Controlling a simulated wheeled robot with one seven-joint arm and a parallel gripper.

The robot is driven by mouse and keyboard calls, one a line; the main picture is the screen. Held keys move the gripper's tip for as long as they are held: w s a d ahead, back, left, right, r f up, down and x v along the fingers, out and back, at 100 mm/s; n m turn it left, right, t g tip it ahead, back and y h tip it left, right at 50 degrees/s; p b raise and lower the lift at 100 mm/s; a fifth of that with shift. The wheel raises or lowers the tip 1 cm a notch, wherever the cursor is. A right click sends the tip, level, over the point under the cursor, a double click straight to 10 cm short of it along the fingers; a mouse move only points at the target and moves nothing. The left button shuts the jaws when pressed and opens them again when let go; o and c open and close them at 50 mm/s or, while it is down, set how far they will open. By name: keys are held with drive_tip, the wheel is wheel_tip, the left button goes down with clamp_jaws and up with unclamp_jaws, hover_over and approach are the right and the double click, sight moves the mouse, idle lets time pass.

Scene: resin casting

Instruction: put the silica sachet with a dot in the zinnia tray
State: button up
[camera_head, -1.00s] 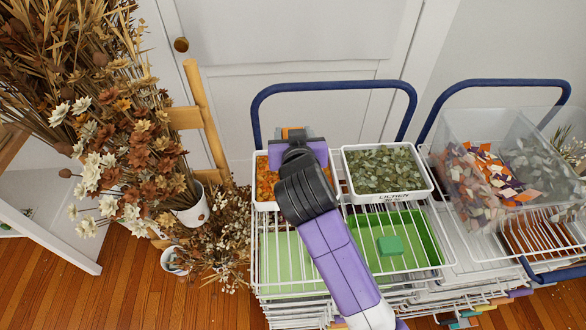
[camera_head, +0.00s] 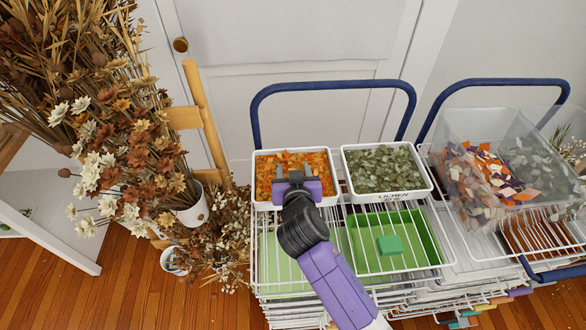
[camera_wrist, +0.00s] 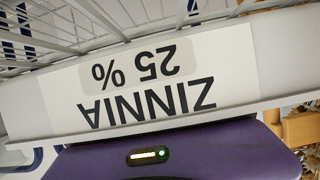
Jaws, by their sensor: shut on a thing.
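The zinnia tray (camera_head: 262,194) is a white tray filled with orange petals on the wire rack, at the left. Its label, ZINNIA 25%, shows upside down and close up on the tray wall in the wrist view (camera_wrist: 215,70). My gripper (camera_head: 294,170) is at the front part of this tray, its grey fingertips over the petals. It is shut on an orange thing between the fingers, apparently the silica sachet, hard to tell from the petals behind it. No dot can be made out. The wrist view shows only my purple gripper body, not the fingertips.
The white lichen tray (camera_head: 427,186) of grey-green flakes stands close at the right. A green block (camera_head: 390,245) sits in a green tray below the wires. A clear bin (camera_head: 455,130) is further right. A blue handle (camera_head: 333,87) arches behind. Dried flowers (camera_head: 140,150) fill the left.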

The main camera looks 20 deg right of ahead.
drive_tip(key=shift+s+f+b, duration=0.15)
drive_tip(key=shift+f+b, duration=0.5)
drive_tip(key=shift+f, duration=0.15)
drive_tip(key=o, duration=1.3)
drive_tip(key=shift+f, duration=0.15)
drive_tip(key=shift+r+p, duration=0.6)
drive_tip(key=shift+p, duration=0.05)
drive_tip(key=v, duration=0.4)
drive_tip(key=b+v, duration=0.1)
drive_tip(key=v, duration=0.6)
drive_tip(key=shift+s+a+r, duration=0.1)
drive_tip(key=shift+s+r, duration=0.15)
drive_tip(key=shift+r, duration=0.2)
drive_tip(key=shift+s+r, duration=0.1)
